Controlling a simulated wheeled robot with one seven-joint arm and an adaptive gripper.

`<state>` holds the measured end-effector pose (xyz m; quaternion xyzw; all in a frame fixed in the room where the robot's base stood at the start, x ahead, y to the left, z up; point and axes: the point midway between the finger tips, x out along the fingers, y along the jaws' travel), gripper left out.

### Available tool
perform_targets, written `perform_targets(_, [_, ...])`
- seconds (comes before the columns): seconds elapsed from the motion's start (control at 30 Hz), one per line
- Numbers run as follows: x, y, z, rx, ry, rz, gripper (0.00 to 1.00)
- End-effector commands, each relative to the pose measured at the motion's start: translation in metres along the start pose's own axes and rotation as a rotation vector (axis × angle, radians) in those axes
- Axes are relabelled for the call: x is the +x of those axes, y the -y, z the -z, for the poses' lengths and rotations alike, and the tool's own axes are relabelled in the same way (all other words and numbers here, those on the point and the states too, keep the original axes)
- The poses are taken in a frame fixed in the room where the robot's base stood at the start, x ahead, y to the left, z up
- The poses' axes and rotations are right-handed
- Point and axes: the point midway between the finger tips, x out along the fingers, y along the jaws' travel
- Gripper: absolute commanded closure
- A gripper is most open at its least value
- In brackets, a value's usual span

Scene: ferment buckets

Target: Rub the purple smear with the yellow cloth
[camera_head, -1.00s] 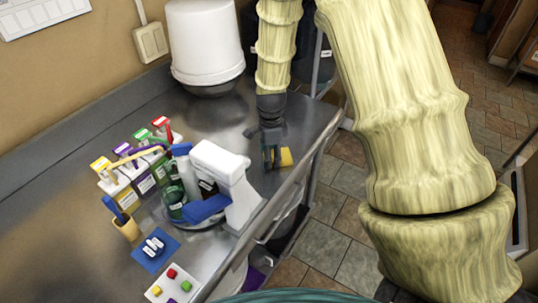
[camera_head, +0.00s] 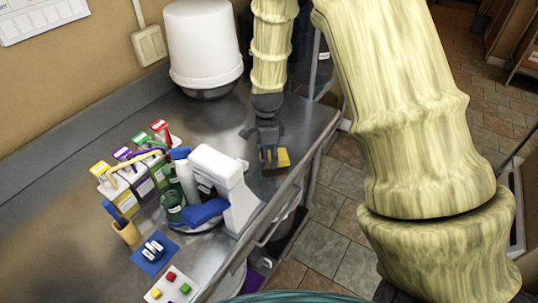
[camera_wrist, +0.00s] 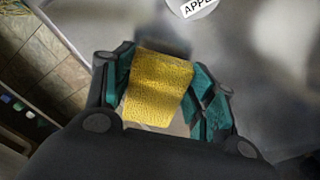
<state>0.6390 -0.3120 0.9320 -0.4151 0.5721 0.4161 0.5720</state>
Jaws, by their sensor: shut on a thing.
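My gripper (camera_head: 268,155) is near the right edge of the steel counter, shut on the yellow cloth (camera_head: 283,158). In the wrist view the yellow cloth (camera_wrist: 160,85) sits between the teal finger pads of my gripper (camera_wrist: 160,95). In the head view the cloth is low, close to the counter; I cannot tell whether it touches the surface. I cannot make out a purple smear on the counter; it may be hidden under the cloth or the gripper.
A white device with a blue part (camera_head: 222,178) stands just left of my gripper. A white bucket (camera_head: 203,45) stands behind. The steel counter (camera_head: 300,120) ends at the right.

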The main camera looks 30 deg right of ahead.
Motion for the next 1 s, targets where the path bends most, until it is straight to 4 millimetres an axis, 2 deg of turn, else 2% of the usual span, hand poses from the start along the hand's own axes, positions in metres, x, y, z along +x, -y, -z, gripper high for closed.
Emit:
perform_targets(0.03, [-0.009,0.0,0.0,0.0,0.0,0.0,0.8])
perform_targets(0.6, [-0.058,0.0,0.0,0.0,0.0,0.0,0.8])
perform_targets(1.0, [-0.06,0.0,0.001,0.0,0.0,0.0,0.8])
